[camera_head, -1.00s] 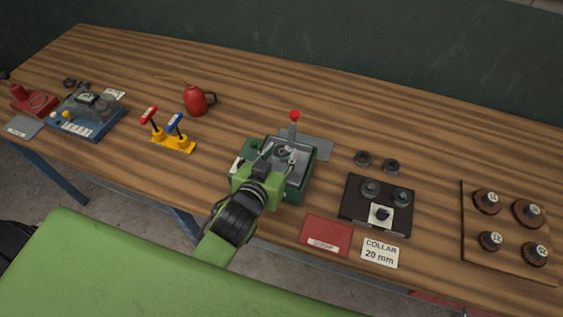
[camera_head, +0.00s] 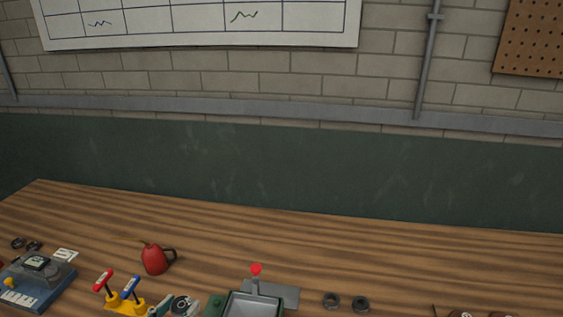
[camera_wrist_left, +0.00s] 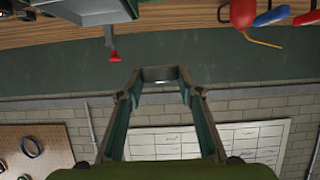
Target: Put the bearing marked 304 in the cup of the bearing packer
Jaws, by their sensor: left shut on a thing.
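The bearing packer (camera_head: 253,307) is a green box with a light grey basin and a red-knobbed lever, cut off by the bottom edge of the head view. Its cup is not visible. My left gripper (camera_head: 172,307) shows at the bottom edge, left of the packer and apart from it. It is shut on a round grey bearing (camera_head: 183,304), whose mark I cannot read. In the wrist view, my left fingers (camera_wrist_left: 160,76) close around a narrow grey piece at their tips. The packer (camera_wrist_left: 88,9) is also there, upside down. My right gripper is not in view.
A red oil can (camera_head: 154,258) stands behind the yellow stand (camera_head: 127,308) with red and blue handles. A blue device (camera_head: 38,282) is at the left. Two dark rings (camera_head: 331,300) lie right of the packer. The back of the wooden bench (camera_head: 330,250) is clear.

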